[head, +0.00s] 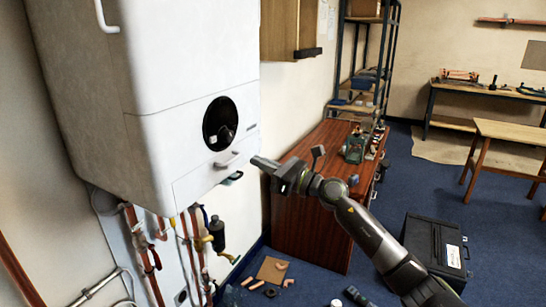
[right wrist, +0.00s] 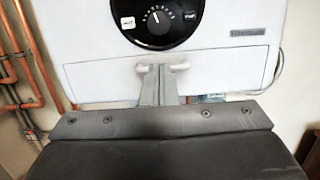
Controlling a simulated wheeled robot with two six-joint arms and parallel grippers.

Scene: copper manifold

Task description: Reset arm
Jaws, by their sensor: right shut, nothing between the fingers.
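My right arm comes in from the lower right in the head view. Its gripper (head: 257,161) is shut and empty, pointing left toward the white boiler (head: 190,75) on the wall. The boiler's lower flap (head: 200,185) has a small pale handle (head: 229,161), just left of my fingertips with a gap in the picture. In the right wrist view, the shut fingers (right wrist: 159,72) stand in front of the handle and hide its middle; its ends (right wrist: 180,66) show beside them. The boiler's dial (right wrist: 156,20) is above. My left gripper is not in view.
Copper pipes (head: 145,255) and valves hang below the boiler. A reddish wooden cabinet (head: 310,210) stands behind my right arm, with small items on top. A black case (head: 435,245) is on the blue floor at right. Cardboard and pipe pieces (head: 272,270) lie on the floor.

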